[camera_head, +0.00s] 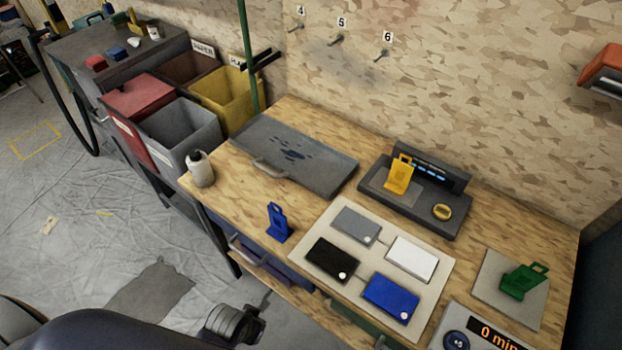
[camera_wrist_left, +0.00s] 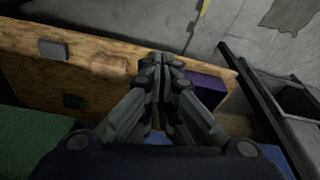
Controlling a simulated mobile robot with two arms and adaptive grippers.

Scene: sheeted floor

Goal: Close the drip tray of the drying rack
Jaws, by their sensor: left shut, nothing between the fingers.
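A flat grey tray (camera_head: 325,172) with a handle on its front edge and dark blue spots lies on the wooden workbench. I cannot tell whether it is the drip tray, and no drying rack is clearly recognisable. Below the bench's front edge, a dark bluish drawer-like part (camera_head: 262,262) with a bar handle shows. My left gripper (camera_wrist_left: 161,62) is shut and empty in the left wrist view, its fingertips together near a wooden edge and a purple block-like part (camera_wrist_left: 206,88). The gap between them is unclear. My right gripper is out of view.
Floor at left is mostly clear.

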